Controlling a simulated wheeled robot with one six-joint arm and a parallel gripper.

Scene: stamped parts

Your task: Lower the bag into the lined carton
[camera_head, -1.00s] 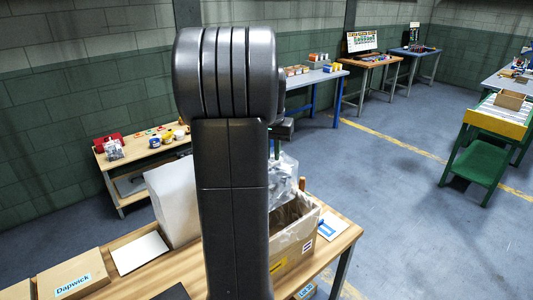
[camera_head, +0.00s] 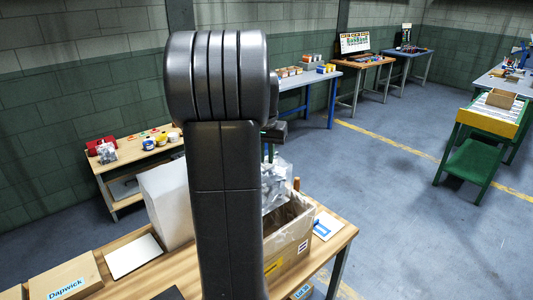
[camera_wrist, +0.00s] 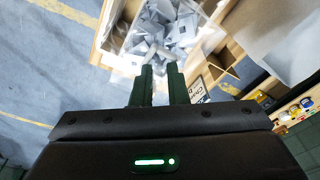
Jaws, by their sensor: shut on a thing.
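The bag (camera_head: 276,183) is clear plastic with grey stamped parts inside. It hangs under my gripper, over the back of the open carton (camera_head: 290,252). I cannot tell whether its lower end is below the rim. The carton is brown, with a pale liner (camera_head: 299,214) over its edge. In the wrist view the bag (camera_wrist: 165,30) lies just beyond the fingertips of my gripper (camera_wrist: 161,70), which is shut on it. The carton wall (camera_wrist: 105,25) shows left of the bag there. My arm hides the carton's left part in the head view.
The carton stands on a wooden table (camera_head: 130,278). A Dapwick box (camera_head: 65,280) and a pale flat sheet (camera_head: 133,256) lie further left. A blue-marked card (camera_head: 326,227) lies right of the carton. A small post shows behind it.

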